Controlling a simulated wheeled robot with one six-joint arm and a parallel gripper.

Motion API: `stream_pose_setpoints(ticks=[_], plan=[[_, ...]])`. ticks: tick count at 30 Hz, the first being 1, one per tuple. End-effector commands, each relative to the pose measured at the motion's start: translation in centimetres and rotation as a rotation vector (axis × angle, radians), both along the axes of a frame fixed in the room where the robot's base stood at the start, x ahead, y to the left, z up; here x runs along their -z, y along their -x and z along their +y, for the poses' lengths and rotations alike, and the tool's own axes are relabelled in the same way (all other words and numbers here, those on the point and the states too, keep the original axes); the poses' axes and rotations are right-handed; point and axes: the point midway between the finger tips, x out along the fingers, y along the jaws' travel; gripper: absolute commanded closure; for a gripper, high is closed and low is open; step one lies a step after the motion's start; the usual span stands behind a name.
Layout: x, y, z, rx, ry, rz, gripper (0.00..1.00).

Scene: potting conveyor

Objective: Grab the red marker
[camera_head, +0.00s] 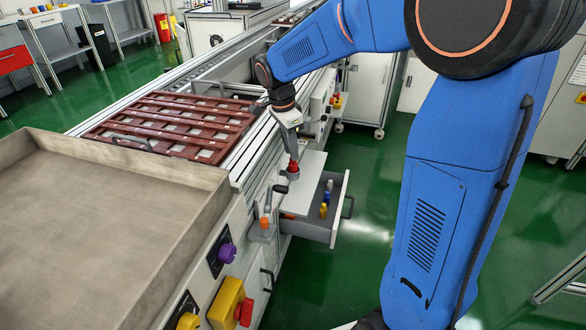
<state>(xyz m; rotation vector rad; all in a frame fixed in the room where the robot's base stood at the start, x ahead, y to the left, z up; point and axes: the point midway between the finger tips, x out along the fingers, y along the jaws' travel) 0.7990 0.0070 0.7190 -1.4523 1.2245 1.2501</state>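My gripper (292,158) hangs from the blue arm and points down over the side of the conveyor, above a light grey plate. A small red thing (293,168), likely the red marker, shows right at the fingertips. It is too small here to tell whether the fingers are closed on it or only around or above it. A pulled-out grey drawer (312,230) lies just below and to the right.
A large grey-brown tray (90,215) fills the left front. Dark red slotted trays (175,125) lie on the conveyor. A dark crank handle (281,189), an orange piece (264,223), a purple knob (227,252) and a yellow switch box (227,300) line the conveyor's side.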

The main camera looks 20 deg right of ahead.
Motion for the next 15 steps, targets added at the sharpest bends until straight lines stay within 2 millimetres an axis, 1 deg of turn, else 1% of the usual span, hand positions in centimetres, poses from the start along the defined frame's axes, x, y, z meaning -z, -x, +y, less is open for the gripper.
stream_pose_setpoints(ticks=[1,3,6,9,15], plan=[[0.8,0.0,-0.1,0.000,0.000,0.001,0.77],[1.7,0.0,-0.2,0.000,0.001,0.003,0.77],[2.6,0.0,-0.4,0.000,0.000,0.002,0.77],[2.9,-0.1,-0.4,-0.001,0.000,0.000,0.77],[2.9,-0.1,-0.4,-0.001,0.000,-0.001,0.77]])
